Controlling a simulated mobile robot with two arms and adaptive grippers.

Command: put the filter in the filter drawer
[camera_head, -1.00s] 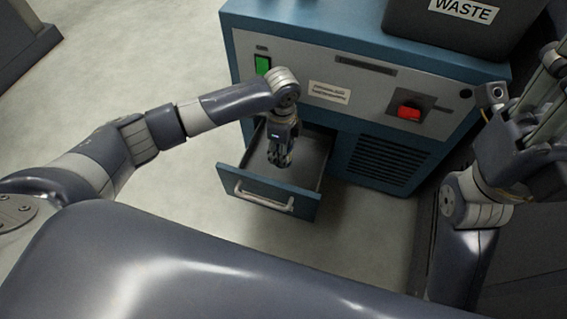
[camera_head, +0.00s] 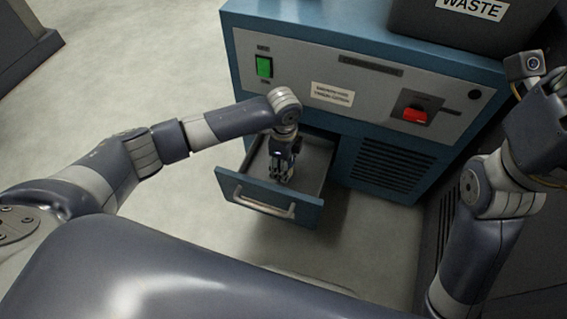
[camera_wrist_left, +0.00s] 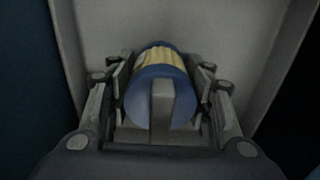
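The filter drawer (camera_head: 240,190) is pulled out from the lower left of the blue cabinet (camera_head: 344,165). My left gripper (camera_head: 281,176) points down inside it. In the left wrist view, the filter (camera_wrist_left: 161,58), a blue cylinder with a yellow band, lies between the fingers of my left gripper (camera_wrist_left: 162,72). The fingers press on both its sides, with pale drawer walls (camera_wrist_left: 235,35) around. I cannot tell whether the filter touches the drawer floor. The filter is not discernible in the head view. My right arm is at the right edge, its fingers out of frame.
The cabinet front has a lit green switch (camera_head: 264,67), a red knob (camera_head: 414,115) and a vent grille (camera_head: 385,166). A dark WASTE bin (camera_head: 440,28) stands on top. Floor (camera_head: 150,75) is clear left of the drawer.

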